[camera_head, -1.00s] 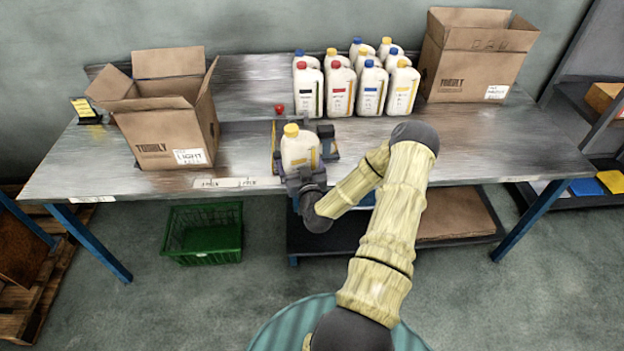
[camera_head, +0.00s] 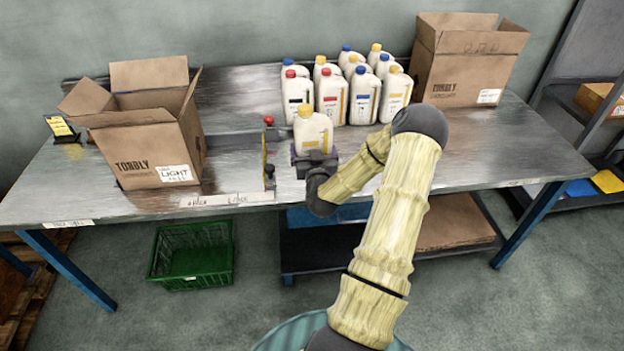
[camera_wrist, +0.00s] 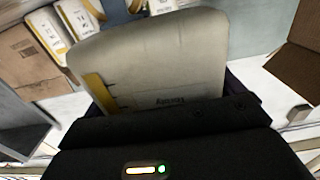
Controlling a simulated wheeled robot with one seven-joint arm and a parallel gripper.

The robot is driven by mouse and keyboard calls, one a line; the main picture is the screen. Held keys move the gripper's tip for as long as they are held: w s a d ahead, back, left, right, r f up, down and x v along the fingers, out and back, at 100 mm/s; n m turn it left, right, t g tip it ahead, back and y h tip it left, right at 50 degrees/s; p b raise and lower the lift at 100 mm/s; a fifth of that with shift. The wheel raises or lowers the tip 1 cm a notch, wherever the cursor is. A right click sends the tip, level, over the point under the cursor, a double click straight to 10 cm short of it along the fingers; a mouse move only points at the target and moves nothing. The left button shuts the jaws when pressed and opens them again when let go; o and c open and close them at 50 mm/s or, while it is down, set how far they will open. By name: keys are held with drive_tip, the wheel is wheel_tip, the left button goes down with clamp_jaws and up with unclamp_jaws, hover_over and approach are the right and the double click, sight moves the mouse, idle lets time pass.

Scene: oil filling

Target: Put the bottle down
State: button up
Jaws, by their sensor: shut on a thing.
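A white bottle (camera_head: 313,134) with a yellow cap is upright in front of the group of bottles, over the front middle of the table (camera_head: 480,150). My gripper (camera_head: 315,160) is shut on this bottle from the front. In the wrist view the bottle (camera_wrist: 160,60) fills the middle, with the dark body of my gripper (camera_wrist: 165,115) below it. I cannot tell whether the bottle's base touches the table; my gripper hides its lower part.
Several white bottles (camera_head: 331,97) with red, blue and yellow caps stand behind. An open box labelled LIGHT (camera_head: 150,150) is at left, another open box (camera_head: 462,78) at back right. A red button (camera_head: 268,120) stands left of the held bottle. The right tabletop is clear.

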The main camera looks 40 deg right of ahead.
drive_tip(key=f, duration=0.3)
drive_tip(key=shift+s+d+f, duration=0.2)
drive_tip(key=shift+d+f, duration=0.1)
drive_tip(key=shift+f, duration=0.35)
drive_tip(key=shift+w+a+f, duration=0.1)
drive_tip(key=shift+w+a, duration=0.05)
drive_tip(key=shift+a, duration=0.15)
drive_tip(key=shift+d+f, duration=0.1)
drive_tip(key=shift+f, duration=1.95)
